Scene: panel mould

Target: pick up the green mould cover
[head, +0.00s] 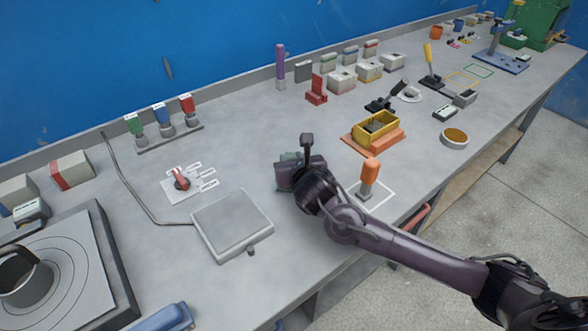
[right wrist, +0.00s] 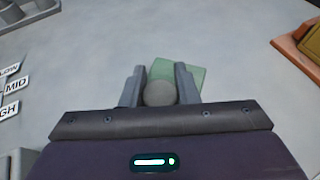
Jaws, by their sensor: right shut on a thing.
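The green mould cover (right wrist: 186,76) is a flat green plate with a round grey knob (right wrist: 160,93), seen in the right wrist view. My right gripper (right wrist: 160,88) is shut on the cover, with one finger on each side of the knob. In the head view the right gripper (head: 287,178) is over the middle of the bench, and only a bit of the green cover (head: 289,157) shows behind it. I cannot tell whether the cover touches the bench. My left gripper is not in view.
A grey square plate device (head: 232,222) stands left of my right gripper. A red-handled dial (head: 181,181) with labels lies further left. To the right are an orange base with a yellow box (head: 375,130) and an orange-handled tool (head: 369,172). Bare bench lies behind the gripper.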

